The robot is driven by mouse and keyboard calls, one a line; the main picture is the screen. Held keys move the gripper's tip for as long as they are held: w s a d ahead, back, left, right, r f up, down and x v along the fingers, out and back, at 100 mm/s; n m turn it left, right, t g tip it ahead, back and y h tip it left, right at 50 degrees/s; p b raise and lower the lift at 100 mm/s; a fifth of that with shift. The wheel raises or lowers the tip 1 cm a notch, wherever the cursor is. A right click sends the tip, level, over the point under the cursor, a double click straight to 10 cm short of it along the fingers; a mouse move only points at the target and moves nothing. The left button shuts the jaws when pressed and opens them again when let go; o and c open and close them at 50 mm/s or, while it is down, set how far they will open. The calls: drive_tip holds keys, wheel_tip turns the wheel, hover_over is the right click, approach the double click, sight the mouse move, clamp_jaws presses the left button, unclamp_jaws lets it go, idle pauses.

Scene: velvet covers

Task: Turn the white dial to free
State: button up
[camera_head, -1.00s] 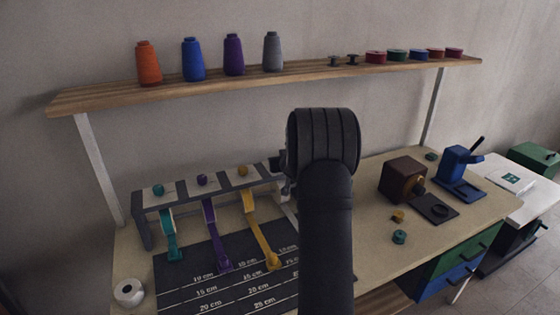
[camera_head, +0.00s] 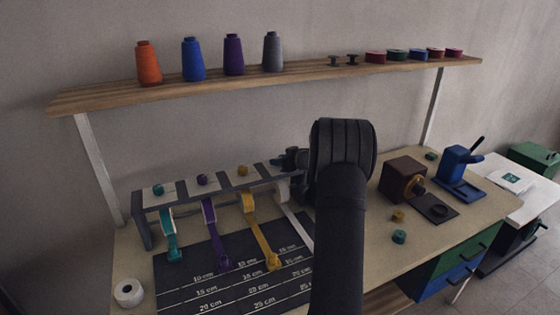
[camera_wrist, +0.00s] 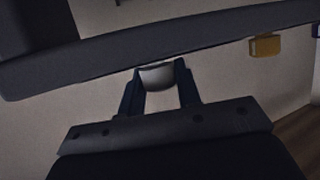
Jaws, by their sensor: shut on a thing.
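A dark rack (camera_head: 146,236) stands at the back left of the table, with teal (camera_head: 158,190), purple (camera_head: 202,180) and yellow (camera_head: 243,171) knobs along its top and ribbons hanging below. My gripper (camera_head: 290,160) is at the rack's right end, beyond the yellow knob. In the wrist view my gripper (camera_wrist: 158,84) has its two dark fingers on either side of a pale, rounded white dial (camera_wrist: 157,74) and is shut on it. In the head view the dial is hidden by my gripper. I cannot read any marking on it.
A white ribbon (camera_head: 296,222) runs down over the dark measuring mat (camera_head: 190,290). A white roll (camera_head: 128,293) lies at left. Brown (camera_head: 402,180) and blue (camera_head: 456,168) devices stand at right. A shelf (camera_head: 200,92) with spools is above.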

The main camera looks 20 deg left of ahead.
drive_tip(key=n+g+y, duration=0.1)
drive_tip(key=n+g, duration=0.5)
drive_tip(key=g, duration=0.1)
drive_tip(key=shift+w, duration=0.1)
drive_tip(key=shift+n+g+h, duration=0.3)
drive_tip(key=shift+n+g, duration=1.6)
drive_tip(key=shift+g, duration=0.1)
drive_tip(key=shift+a+r+n+g+h, duration=0.1)
drive_tip(key=shift+n+g+h, duration=0.4)
drive_tip(key=shift+n+g, duration=0.25)
drive_tip(key=o, duration=1)
drive_tip(key=shift+m+t+y, duration=0.4)
drive_tip(key=shift+m+t, duration=0.25)
drive_tip(key=shift+m, duration=0.1)
